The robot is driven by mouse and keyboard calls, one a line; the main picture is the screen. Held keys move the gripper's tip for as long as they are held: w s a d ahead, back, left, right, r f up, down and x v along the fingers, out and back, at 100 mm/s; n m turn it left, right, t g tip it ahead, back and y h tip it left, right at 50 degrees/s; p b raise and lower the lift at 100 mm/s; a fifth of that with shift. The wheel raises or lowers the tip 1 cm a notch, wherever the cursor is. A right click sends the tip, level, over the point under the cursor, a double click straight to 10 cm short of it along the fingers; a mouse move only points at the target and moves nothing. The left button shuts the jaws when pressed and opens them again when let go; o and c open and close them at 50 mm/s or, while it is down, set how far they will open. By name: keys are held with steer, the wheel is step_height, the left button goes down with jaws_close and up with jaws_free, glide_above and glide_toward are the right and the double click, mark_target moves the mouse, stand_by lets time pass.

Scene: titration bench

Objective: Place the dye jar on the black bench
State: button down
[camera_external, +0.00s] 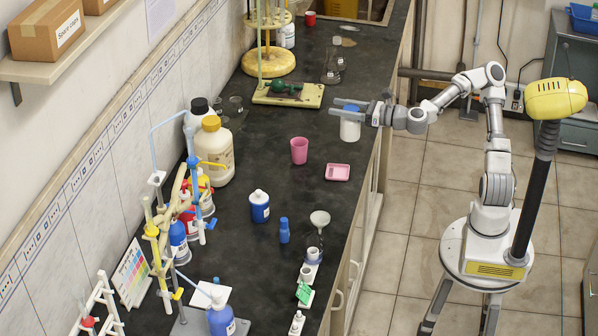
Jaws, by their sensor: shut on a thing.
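My gripper (348,107) reaches in from the right over the far part of the black bench (285,150), near its right edge. It is shut on a white jar with blue at its top, which I take as the dye jar (350,129). The fingers lie across the jar's upper part, and the jar is upright. I cannot tell whether its base touches the bench or hangs just above it.
A pink cup (299,151) and a pink tray (338,172) stand in front of the jar. Glassware (333,68) is behind it, and a yellow-green board (288,93) lies to its left. A blue bottle (259,207) and a funnel (320,218) stand nearer. Bare bench surrounds the pink cup.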

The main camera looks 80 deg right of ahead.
steer(key=w+a+f+y+p, duration=0.1)
steer(key=w+f+p, duration=0.6)
steer(key=f+p, duration=0.35)
steer(key=s+r+p, duration=0.4)
steer(key=s+p, duration=0.3)
steer(key=p, duration=1)
steer(key=shift+a+r+n+p, duration=0.2)
steer(key=shift+n+p, duration=0.1)
